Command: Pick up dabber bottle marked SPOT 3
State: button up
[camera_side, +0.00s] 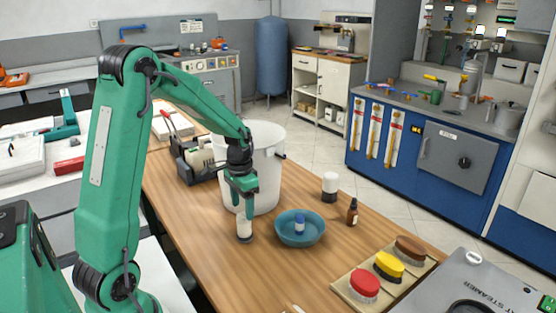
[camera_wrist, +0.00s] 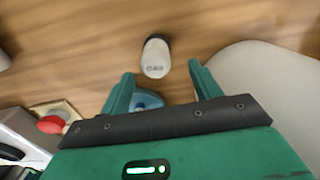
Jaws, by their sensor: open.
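My gripper (camera_side: 243,201) is open and points down at a white dabber bottle (camera_side: 245,229) with a dark base, which stands on the wooden table. In the wrist view a white bottle (camera_wrist: 155,58) with small dark print lies just beyond the gap between my open fingertips (camera_wrist: 162,72). I cannot read its print, so I cannot tell its number. Another white bottle (camera_side: 330,184) with a dark lower end stands farther back on the table. A small white and blue bottle (camera_side: 299,223) stands in the blue bowl.
The blue bowl (camera_side: 286,237) is just right of my gripper. A large white bin (camera_side: 265,160) stands close behind it. A brown bottle (camera_side: 352,213) and red, yellow and brown brushes (camera_side: 388,265) are to the right. The front left of the wooden table (camera_side: 190,225) is bare.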

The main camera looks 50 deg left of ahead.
aim_at(244, 225)
jog(key=shift+f, duration=1.05)
jog(key=shift+f, duration=0.1)
jog(key=shift+s+d+f, duration=0.1)
jog(key=shift+d+f, duration=0.05)
jog(key=shift+f, duration=1.1)
jog(key=shift+d+f, duration=0.15)
jog(key=shift+f, duration=1.1)
jog(key=c, duration=1.1)
jog(key=shift+r, duration=0.1)
